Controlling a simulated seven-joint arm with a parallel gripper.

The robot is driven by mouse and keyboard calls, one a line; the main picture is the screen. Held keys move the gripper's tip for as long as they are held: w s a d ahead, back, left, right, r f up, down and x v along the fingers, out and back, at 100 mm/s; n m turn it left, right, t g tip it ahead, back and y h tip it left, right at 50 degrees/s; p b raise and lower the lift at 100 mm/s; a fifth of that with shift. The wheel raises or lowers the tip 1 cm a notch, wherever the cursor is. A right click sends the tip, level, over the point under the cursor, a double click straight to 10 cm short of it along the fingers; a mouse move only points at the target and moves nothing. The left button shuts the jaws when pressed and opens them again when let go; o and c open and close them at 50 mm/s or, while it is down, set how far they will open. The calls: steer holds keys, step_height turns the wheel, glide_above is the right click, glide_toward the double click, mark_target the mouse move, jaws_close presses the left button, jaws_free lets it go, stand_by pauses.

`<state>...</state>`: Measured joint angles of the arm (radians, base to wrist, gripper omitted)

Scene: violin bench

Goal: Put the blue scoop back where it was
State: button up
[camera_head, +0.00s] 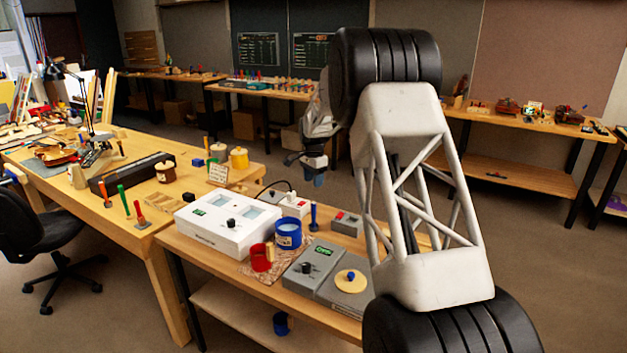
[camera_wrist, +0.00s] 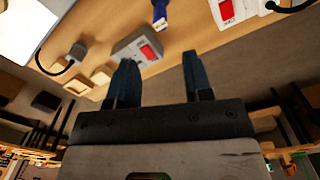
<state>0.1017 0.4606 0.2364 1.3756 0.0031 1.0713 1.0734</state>
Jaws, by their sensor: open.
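My gripper (camera_head: 316,178) is raised above the back of the near bench in the head view. In the wrist view its two dark blue fingers stand wide apart with nothing between them, so my gripper (camera_wrist: 159,60) is open and empty. A slim upright blue-handled tool (camera_head: 313,217) stands on the bench below my gripper; a blue piece (camera_wrist: 160,15) shows beyond the fingers in the wrist view. A blue cup-like vessel (camera_head: 282,323) is on the lower shelf, and a larger blue container (camera_head: 288,238) stands on the bench. I cannot tell which is the scoop.
A white instrument box (camera_head: 228,224), a red mug (camera_head: 262,258), a grey device with a green display (camera_head: 308,268) and a grey box with a red switch (camera_head: 347,223) crowd the near bench. That switch box also shows in the wrist view (camera_wrist: 143,46). My arm hides the bench's right end.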

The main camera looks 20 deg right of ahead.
steer(key=shift+r, duration=0.1)
stand_by(0.3)
steer(key=s+a+r+n, duration=0.2)
steer(key=s+r, duration=0.4)
steer(key=s, duration=0.5)
steer(key=s+a+r+n+t, duration=0.15)
steer(key=s+r, duration=0.35)
steer(key=s, duration=0.5)
steer(key=s+a+r+n, duration=0.3)
steer(key=s+r, duration=0.3)
steer(key=s, duration=0.5)
steer(key=s+a+f+n, duration=0.1)
steer(key=s+f+n, duration=0.1)
steer(key=s, duration=1.5)
steer(key=s+a+f+n+t, duration=0.1)
steer(key=s+a+f+n, duration=0.1)
steer(key=s, duration=1.6)
steer(key=f+n, duration=0.1)
steer(key=n, duration=0.1)
steer(key=shift+s+f+n, duration=0.15)
steer(key=shift+s+n, duration=0.1)
steer(key=shift+n, duration=0.1)
